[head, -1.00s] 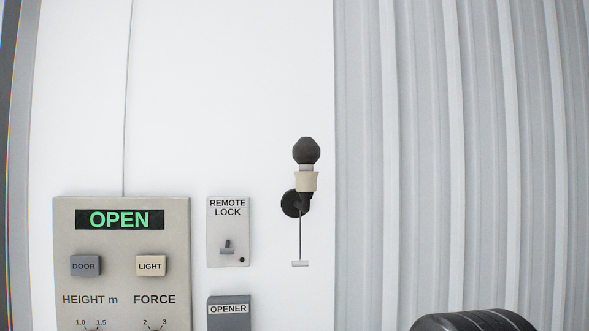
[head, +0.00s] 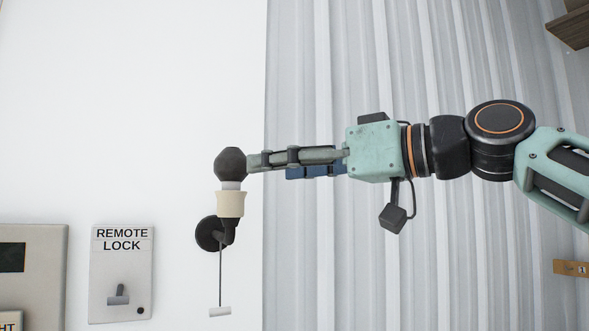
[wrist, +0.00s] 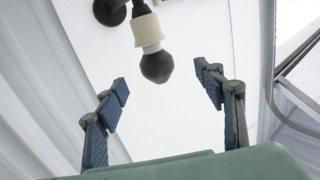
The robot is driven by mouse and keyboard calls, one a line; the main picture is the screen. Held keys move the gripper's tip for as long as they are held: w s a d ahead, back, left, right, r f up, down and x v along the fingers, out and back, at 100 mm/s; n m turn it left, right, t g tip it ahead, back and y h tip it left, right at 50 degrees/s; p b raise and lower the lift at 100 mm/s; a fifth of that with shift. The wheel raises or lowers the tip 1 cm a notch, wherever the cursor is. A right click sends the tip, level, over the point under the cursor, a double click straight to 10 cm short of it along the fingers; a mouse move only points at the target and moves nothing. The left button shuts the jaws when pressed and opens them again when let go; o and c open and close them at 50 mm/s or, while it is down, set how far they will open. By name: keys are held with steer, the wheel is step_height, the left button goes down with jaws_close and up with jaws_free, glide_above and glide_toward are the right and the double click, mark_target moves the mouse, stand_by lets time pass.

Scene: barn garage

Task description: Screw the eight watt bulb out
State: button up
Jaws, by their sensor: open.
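A dark, faceted bulb (head: 230,164) with a pale collar stands upright in a cream socket (head: 231,204) on a black wall mount (head: 209,233). My gripper (head: 254,163) reaches in level from the right, its tips close to the bulb's right side in the head view. In the wrist view my gripper (wrist: 162,79) is open, with blue-padded fingers wide apart. The bulb (wrist: 157,67) shows between the fingertips, seemingly just at or beyond them, with a gap on each side. I see no finger touching it. No watt marking is readable.
A pull cord with a white end (head: 220,311) hangs below the socket. A remote lock plate (head: 122,275) and a control panel (head: 45,275) are at the left. Corrugated wall (head: 310,260) lies behind my arm. The white wall above the bulb is clear.

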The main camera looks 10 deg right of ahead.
mark_target(233, 163)
steer(key=x, duration=0.3)
steer(key=r+p+x, duration=0.1)
steer(key=x, duration=0.3)
steer(key=p+x, duration=0.1)
steer(key=x, duration=0.3)
steer(key=shift+w+d+r, duration=0.3)
steer(key=shift+d, duration=0.05)
steer(key=c, duration=1)
steer(key=shift+o, duration=0.2)
steer(key=shift+s+r+n+g+y+p, duration=0.1)
steer(key=shift+r+n+g+y+p, duration=0.2)
steer(key=shift+y+p, duration=0.35)
steer(key=shift+f+p, duration=0.1)
steer(key=shift+p, duration=0.25)
steer(key=shift+n+g+y+p, duration=1.05)
steer(key=shift+n+g+p, duration=0.45)
steer(key=shift+g+p, duration=0.45)
